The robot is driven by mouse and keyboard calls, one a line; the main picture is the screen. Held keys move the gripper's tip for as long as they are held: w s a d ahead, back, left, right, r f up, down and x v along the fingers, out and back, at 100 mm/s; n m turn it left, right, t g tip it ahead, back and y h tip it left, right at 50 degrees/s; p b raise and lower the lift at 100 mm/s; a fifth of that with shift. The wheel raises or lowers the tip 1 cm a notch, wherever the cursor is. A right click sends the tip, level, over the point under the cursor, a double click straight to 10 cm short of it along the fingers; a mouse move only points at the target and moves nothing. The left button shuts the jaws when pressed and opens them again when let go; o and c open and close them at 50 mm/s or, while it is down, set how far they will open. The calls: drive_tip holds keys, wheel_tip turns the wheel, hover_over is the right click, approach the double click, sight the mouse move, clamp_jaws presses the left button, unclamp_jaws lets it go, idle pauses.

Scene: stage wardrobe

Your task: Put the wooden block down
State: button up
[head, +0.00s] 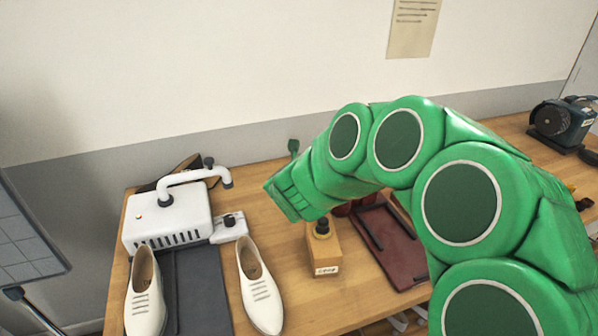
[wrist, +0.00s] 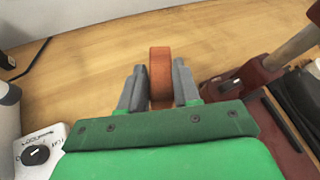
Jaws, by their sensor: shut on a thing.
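The wooden block (wrist: 160,72), reddish-brown and seen narrow side on, sits between the two grey fingers of my gripper (wrist: 160,88) in the wrist view. My gripper is shut on it. The bare wooden tabletop (wrist: 100,48) lies beyond and beneath. I cannot tell whether the block touches the table. In the head view my green arm reaches over the table (head: 298,314) from the right, and its links hide the fingers and the held block.
White shoes (head: 262,290) and a white machine with a curved pipe (head: 168,218) stand at the left. A light wooden box with a black knob (head: 324,254) stands front centre. A dark red tray (head: 402,262) is right of it. A dark machine (head: 562,122) stands far right.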

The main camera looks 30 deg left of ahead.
drive_tip(key=shift+s+d+r, duration=0.15)
drive_tip(key=shift+s+d, duration=0.05)
drive_tip(key=shift+s, duration=0.1)
